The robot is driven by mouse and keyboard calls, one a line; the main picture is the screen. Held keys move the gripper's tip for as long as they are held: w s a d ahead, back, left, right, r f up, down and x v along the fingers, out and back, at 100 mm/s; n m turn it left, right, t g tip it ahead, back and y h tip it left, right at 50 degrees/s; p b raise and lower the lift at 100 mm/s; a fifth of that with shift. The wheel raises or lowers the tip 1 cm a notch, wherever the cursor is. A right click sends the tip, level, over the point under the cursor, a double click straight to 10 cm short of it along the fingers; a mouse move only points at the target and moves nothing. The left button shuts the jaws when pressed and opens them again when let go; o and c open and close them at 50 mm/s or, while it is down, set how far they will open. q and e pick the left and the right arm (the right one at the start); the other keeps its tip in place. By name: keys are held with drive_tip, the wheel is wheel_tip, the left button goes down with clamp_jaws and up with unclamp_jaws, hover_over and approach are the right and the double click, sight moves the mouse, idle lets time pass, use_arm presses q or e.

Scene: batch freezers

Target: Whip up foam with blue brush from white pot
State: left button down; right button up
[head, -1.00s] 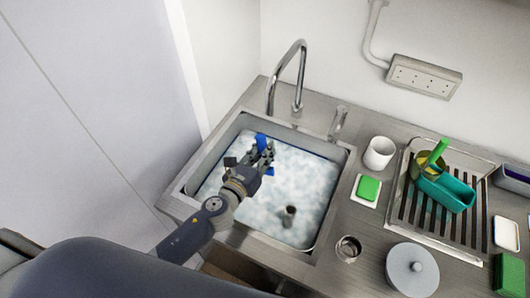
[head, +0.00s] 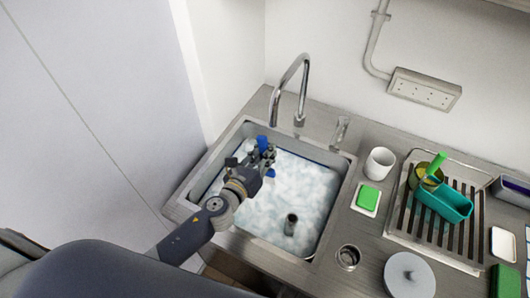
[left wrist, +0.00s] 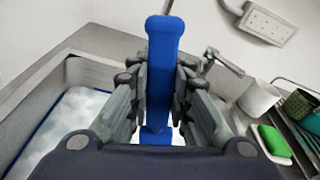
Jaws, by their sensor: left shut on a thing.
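My left gripper (head: 264,159) is shut on the blue brush (head: 262,142) over the back left part of the sink. In the left wrist view the brush (left wrist: 161,60) stands upright between the fingers, its handle sticking up and its blue lower part showing below them. The sink (head: 201,171) holds white, bluish foam (head: 315,188). I cannot tell whether the brush's lower end touches the foam. The white pot (head: 380,163) stands upright on the counter right of the sink, and shows in the left wrist view (left wrist: 258,98). My right gripper is not in view.
A chrome faucet (head: 303,90) arches over the sink's back edge. A grey cylinder (head: 290,224) stands in the foam. A green sponge (head: 368,197), a drying rack (head: 404,225) with a teal container (head: 443,200), and a grey lidded pot (head: 409,275) are on the right.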

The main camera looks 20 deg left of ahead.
sight(264, 143)
use_arm(q)
drive_tip(key=shift+r, duration=0.1)
drive_tip(key=shift+r+p, duration=0.3)
drive_tip(key=shift+r, duration=2.15)
